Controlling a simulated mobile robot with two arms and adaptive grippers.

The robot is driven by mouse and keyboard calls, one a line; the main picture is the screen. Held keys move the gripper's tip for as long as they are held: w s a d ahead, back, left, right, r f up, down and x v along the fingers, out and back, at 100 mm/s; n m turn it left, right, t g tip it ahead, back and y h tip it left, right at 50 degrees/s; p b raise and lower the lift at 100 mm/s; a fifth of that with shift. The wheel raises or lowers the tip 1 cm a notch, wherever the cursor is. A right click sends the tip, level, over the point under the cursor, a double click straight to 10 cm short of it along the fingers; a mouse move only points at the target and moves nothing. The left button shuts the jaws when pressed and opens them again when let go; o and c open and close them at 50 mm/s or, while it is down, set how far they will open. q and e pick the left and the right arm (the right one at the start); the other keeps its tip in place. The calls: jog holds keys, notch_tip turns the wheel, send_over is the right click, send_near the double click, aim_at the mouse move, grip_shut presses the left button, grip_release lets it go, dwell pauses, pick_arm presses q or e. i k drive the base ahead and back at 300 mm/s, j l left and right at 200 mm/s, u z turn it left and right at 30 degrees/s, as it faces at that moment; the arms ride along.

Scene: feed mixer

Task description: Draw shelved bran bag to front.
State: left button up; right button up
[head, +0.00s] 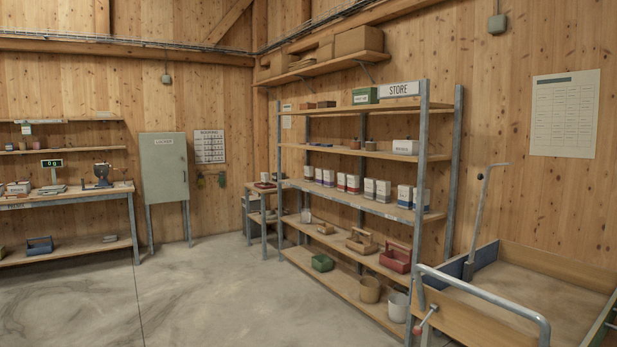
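The store rack (437,215) stands right of the middle, with a "STORE" sign (399,89) on top. A row of upright white bags or packets with coloured bands stands on its middle shelf. Purple-banded ones (328,178) are at the far end, red-banded ones (352,184) in the middle, then green-marked ones (383,191), and blue-banded ones (405,196) at the near end. Their labels are too small to read, so I cannot tell which is the bran bag. Neither of my grippers is in view.
A wooden-sided cart (555,266) with metal rails stands at the lower right, close to the rack's near end. Buckets (370,289) and carrying boxes (395,257) fill the lower shelves. A scale bench (65,196) and locker (164,168) stand left. The concrete floor before the rack is clear.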

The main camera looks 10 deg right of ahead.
aim_at(308, 170)
jog(key=i+u, duration=0.3)
jog(key=i, duration=1.55)
jog(key=i+j, duration=0.1)
jog(key=i, duration=2.75)
jog(key=i+j, duration=0.1)
jog(key=i, duration=2.75)
jog(key=l+z, duration=0.05)
jog(key=l, duration=0.05)
